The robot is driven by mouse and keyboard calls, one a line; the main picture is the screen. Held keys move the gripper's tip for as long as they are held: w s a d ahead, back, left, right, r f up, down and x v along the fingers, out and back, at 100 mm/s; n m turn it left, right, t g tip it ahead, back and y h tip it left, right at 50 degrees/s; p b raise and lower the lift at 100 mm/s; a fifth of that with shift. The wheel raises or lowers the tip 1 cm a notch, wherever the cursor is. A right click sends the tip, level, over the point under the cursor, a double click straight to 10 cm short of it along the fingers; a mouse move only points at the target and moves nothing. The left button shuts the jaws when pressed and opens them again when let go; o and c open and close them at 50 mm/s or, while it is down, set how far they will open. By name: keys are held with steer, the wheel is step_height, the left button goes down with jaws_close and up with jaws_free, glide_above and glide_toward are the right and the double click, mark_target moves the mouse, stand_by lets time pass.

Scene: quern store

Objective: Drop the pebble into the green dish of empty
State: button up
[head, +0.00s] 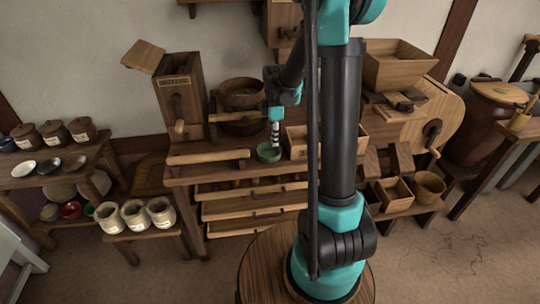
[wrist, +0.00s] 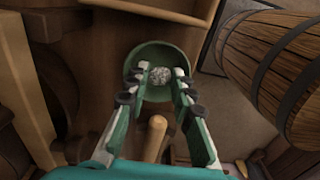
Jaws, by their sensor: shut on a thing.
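The green dish (head: 268,154) stands on the wooden bench, near its front edge. My gripper (head: 274,138) points down right above it. In the wrist view the round dish (wrist: 160,48) lies behind the fingertips. My gripper's fingers (wrist: 161,77) are shut on a speckled grey pebble (wrist: 160,76), one finger on each side. The pebble appears inside the dish's outline; its height above the dish floor is hard to tell. In the head view the pebble is too small to make out.
A wooden handle (wrist: 155,136) shows between my fingers in the wrist view. A hooped barrel (wrist: 272,60) is at the right. In the head view, a wooden tray (head: 297,143) is right of the dish, and round wooden tubs (head: 240,92) stand behind it.

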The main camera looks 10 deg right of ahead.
steer(key=shift+f, duration=1.4)
steer(key=o, duration=0.9)
steer(key=shift+r, duration=0.1)
step_height(320, 180, up, 12)
steer(key=shift+f, duration=0.1)
steer(key=s+d+f+m+t, duration=0.1)
steer(key=s+f+m, duration=0.1)
steer(key=s+m, duration=0.4)
steer(key=s+d+f+m+t, duration=0.1)
steer(key=s+f+m, duration=0.2)
steer(key=s+m, duration=0.3)
steer(key=s+d+f+m+t, duration=0.1)
steer(key=s+f+m+t, duration=0.1)
steer(key=s+m, duration=0.4)
steer(key=shift+s+d+f, duration=0.15)
steer(key=shift+s+f, duration=0.1)
steer(key=shift+s, duration=0.4)
steer(key=shift+s+d+f, duration=0.1)
steer(key=shift+s+f, duration=0.15)
steer(key=shift+s, duration=0.4)
steer(key=shift+s+d+f, duration=0.15)
steer(key=shift+s+f, duration=0.1)
steer(key=shift+s, duration=0.4)
